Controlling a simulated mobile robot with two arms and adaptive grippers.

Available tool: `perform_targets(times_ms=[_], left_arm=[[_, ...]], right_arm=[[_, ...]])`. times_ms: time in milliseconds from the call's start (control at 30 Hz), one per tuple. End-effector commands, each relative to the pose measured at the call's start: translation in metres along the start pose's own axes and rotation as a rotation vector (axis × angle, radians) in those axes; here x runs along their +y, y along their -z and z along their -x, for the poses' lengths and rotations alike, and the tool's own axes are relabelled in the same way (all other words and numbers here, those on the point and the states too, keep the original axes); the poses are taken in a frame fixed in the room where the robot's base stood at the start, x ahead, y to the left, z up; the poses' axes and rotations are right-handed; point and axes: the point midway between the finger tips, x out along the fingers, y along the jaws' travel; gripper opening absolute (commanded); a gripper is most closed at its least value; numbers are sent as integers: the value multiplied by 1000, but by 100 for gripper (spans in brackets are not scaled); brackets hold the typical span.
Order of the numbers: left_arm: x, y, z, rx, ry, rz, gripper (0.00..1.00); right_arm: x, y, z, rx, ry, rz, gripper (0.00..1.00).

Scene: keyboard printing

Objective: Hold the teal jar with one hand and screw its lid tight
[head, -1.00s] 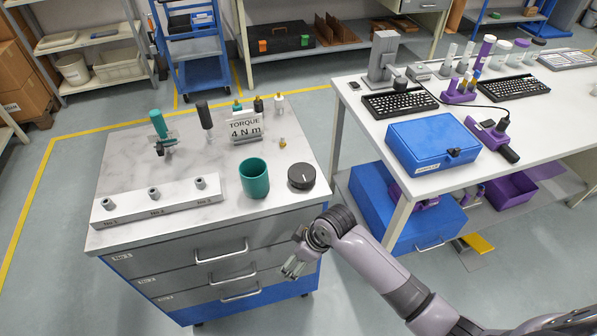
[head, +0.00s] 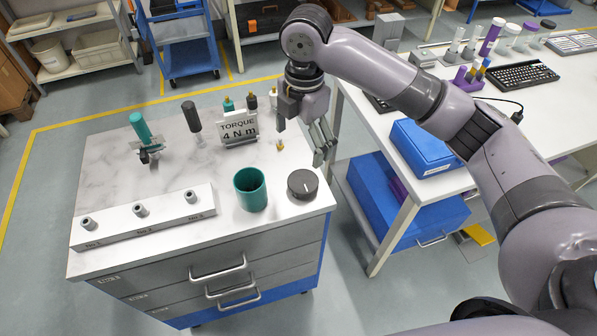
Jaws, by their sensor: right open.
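The teal jar (head: 250,190) stands upright and uncovered near the front right of the marble-topped cabinet in the head view. A dark round lid (head: 302,185) with a light mark on top lies just right of the jar, apart from it. My right gripper (head: 318,150) is open and empty. It hangs with fingers pointing down, above and behind the lid near the cabinet's right edge. My left gripper is not in view.
A white block with several sockets (head: 145,217) lies at the front left. Behind are a teal-handled tool (head: 140,128), a dark-handled tool (head: 191,116) and a torque sign (head: 238,130). A small brass piece (head: 279,146) is near my fingers. The bench with a blue box (head: 425,145) is right.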

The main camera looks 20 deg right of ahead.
Motion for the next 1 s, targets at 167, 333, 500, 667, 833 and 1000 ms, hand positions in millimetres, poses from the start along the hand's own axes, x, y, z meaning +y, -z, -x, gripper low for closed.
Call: perform_targets(times_ms=[167, 333, 500, 667, 833, 1000], left_arm=[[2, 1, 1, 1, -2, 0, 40], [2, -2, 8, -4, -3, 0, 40], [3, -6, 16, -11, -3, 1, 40], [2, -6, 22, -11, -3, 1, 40], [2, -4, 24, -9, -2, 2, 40], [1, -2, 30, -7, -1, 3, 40]], right_arm=[[-4, -9, 11, -20, 25, 40, 88], [-6, -9, -17, -20, 30, 41, 88], [-6, -10, -54, -20, 29, 40, 88], [-6, -11, -86, -20, 27, 40, 88], [-6, -11, -103, -20, 24, 41, 88], [-4, -11, -114, -20, 25, 39, 88]])
